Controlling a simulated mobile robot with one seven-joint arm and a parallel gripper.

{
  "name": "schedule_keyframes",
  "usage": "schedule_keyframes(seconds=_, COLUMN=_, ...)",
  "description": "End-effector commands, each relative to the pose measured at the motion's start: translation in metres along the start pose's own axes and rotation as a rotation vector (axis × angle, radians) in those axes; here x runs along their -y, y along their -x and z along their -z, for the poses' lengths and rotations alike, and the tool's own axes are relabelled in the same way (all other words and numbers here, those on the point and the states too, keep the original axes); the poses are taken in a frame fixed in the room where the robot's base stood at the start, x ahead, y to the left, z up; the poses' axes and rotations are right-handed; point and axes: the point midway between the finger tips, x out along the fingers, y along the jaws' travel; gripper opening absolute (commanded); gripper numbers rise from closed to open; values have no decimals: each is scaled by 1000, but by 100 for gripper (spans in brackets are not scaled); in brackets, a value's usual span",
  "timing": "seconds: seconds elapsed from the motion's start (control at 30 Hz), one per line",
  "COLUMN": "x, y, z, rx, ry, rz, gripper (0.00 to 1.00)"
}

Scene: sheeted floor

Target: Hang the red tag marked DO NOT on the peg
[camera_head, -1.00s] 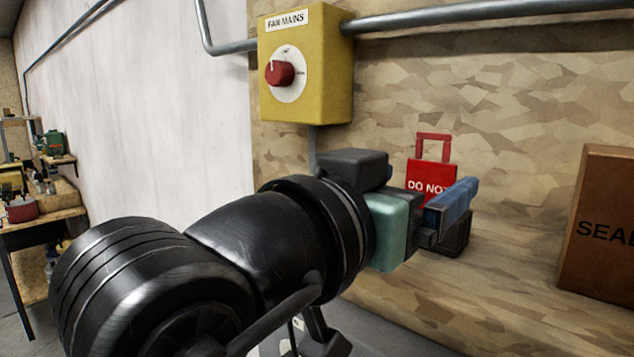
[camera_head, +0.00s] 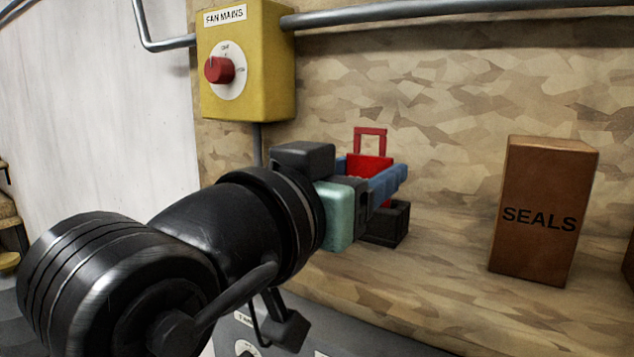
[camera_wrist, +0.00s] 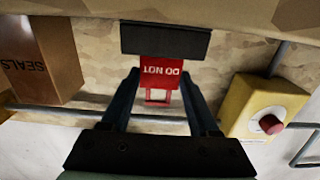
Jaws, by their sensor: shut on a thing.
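The red tag marked DO NOT (camera_head: 368,168) stands upright with its open loop handle on top. It also shows in the wrist view (camera_wrist: 161,72), upside down there, between my two blue fingers. My gripper (camera_head: 386,174) is shut on the tag's plate by its sides. The tag's lower edge is at a black block (camera_head: 398,222) on the ledge, which also shows in the wrist view (camera_wrist: 165,39); I cannot tell whether the tag is still in it. I cannot make out the peg in either view.
A yellow FAN MAINS box (camera_head: 262,70) with a red knob (camera_head: 219,70) is on the wall at upper left. A grey pipe (camera_head: 420,17) runs along the wall above. A brown SEALS box (camera_head: 540,240) stands on the ledge at right. The ledge between it and the block is clear.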

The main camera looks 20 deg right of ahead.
Motion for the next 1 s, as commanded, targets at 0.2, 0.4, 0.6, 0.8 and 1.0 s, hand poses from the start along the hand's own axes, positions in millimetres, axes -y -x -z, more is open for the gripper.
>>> schedule_keyframes(seconds=0.2, x=0, y=0, z=1, rx=0, ry=0, rz=0, gripper=0)
schedule_keyframes(seconds=0.4, x=0, y=0, z=10, rx=0, ry=0, rz=0, gripper=0)
schedule_keyframes(seconds=0.6, x=0, y=0, z=23, rx=-1, ry=0, rz=0, gripper=0)
schedule_keyframes(seconds=0.8, x=0, y=0, z=35, rx=0, ry=0, rz=0, gripper=0)
schedule_keyframes(seconds=1.0, x=0, y=0, z=47, rx=0, ry=0, rz=1, gripper=0)
